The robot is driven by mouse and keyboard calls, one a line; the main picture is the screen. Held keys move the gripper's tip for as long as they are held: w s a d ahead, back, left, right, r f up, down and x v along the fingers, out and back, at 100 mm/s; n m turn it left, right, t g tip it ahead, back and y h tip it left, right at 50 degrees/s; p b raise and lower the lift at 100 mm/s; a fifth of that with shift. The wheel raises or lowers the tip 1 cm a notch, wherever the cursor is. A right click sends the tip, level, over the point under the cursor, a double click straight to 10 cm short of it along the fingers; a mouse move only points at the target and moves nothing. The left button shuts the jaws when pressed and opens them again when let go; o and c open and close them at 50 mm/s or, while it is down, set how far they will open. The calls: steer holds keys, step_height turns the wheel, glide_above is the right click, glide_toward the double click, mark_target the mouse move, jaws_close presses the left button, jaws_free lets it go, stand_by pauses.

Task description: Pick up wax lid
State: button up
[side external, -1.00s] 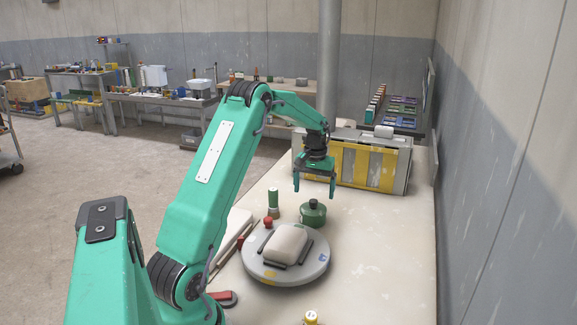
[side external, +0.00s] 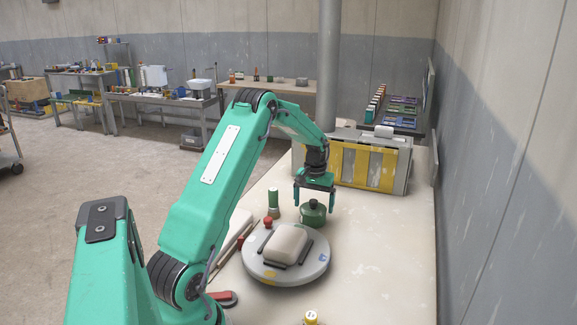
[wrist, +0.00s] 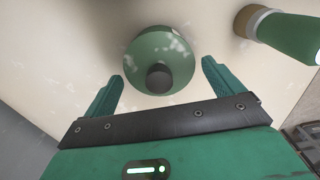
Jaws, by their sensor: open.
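The wax lid appears to be the round green piece with a dark knob (side external: 313,219), on the pale table behind the carousel. In the wrist view the lid (wrist: 150,45) has pale worn patches, and its knob points toward the camera. I cannot tell whether it rests on a pot. My gripper (side external: 314,204) is open and points down just above the lid. In the wrist view the open fingers (wrist: 163,72) stand to either side of the lid's near part, apart from it, with nothing held between them.
A green and tan cylinder (side external: 273,199) stands left of the lid. The grey round carousel (side external: 316,268) holds a pale block (side external: 286,242) nearer the camera. A yellow and grey case (side external: 371,166) stands behind. The table's right side is mostly clear.

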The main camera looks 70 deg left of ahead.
mark_target(314, 199)
steer(key=c, duration=1)
steer(key=shift+r, duration=0.1)
steer(key=shift+r, duration=0.8)
step_height(314, 199, up, 2)
steer(key=shift+r, duration=0.25)
steer(key=d+r, duration=0.2)
steer(key=d, duration=0.2)
steer(key=d+r, duration=0.2)
steer(key=d, duration=0.1)
steer(key=w+d+r, duration=0.1)
steer(key=d+r, duration=0.1)
steer(key=d, duration=0.2)
steer(key=shift+d+r, duration=0.35)
steer(key=shift+r, duration=0.05)
